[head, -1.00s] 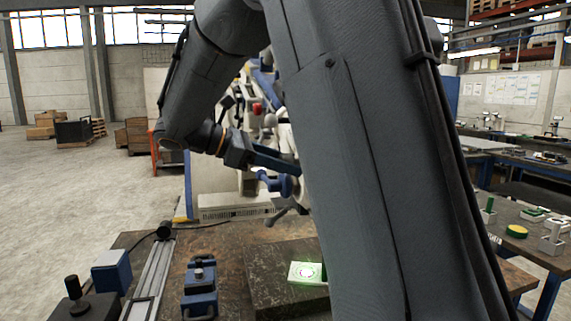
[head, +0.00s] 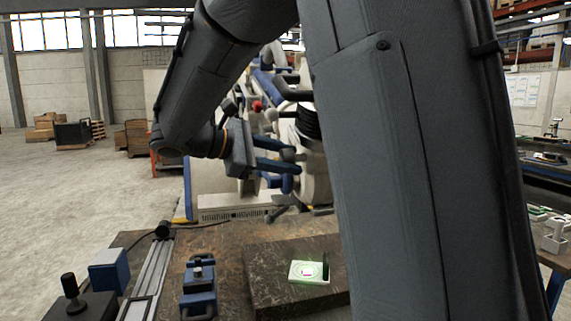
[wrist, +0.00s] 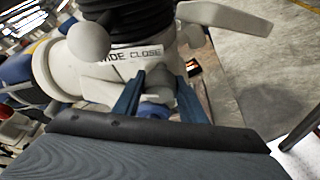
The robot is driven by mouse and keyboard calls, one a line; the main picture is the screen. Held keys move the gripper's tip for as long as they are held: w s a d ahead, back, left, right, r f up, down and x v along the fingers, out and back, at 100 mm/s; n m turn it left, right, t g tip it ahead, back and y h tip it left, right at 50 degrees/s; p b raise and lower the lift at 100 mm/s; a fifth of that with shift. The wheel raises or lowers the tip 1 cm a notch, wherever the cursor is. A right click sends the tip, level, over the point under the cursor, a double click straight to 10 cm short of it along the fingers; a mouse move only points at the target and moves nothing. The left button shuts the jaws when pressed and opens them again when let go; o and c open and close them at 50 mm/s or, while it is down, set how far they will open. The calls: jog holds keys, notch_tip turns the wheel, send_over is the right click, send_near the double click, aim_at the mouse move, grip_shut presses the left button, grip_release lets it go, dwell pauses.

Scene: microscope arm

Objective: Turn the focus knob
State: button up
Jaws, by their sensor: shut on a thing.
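The microscope stands in the middle of the head view, with a white arm body (head: 316,165) and black bellows (head: 307,122). In the wrist view its white body (wrist: 110,70) carries a printed label ending in "CLOSE". The blue focus knob (wrist: 155,110) shows between my two blue fingers in the wrist view. My gripper (head: 296,161) is shut on it, and the fingers also show in the wrist view (wrist: 158,92). In the head view the fingers lie one above the other, and I cannot make out the knob between them.
A dark bench top (head: 285,255) in front holds a small green-lit plate (head: 308,272), a blue clamp block (head: 199,278) and a metal rail (head: 150,275). My own arm covers much of the right side.

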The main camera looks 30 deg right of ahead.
jog(key=shift+m+t+b, duration=0.3)
jog(key=shift+m+b, duration=0.1)
jog(key=shift+m, duration=0.1)
jog(key=shift+h, duration=0.3)
jog(key=o, duration=1)
jog(key=shift+a, duration=0.1)
jog(key=b+v, duration=0.1)
jog(key=v, duration=0.6)
jog(key=shift+s+a+r+b, duration=0.1)
jog(key=shift+a+b, duration=0.2)
jog(key=shift+b, duration=0.05)
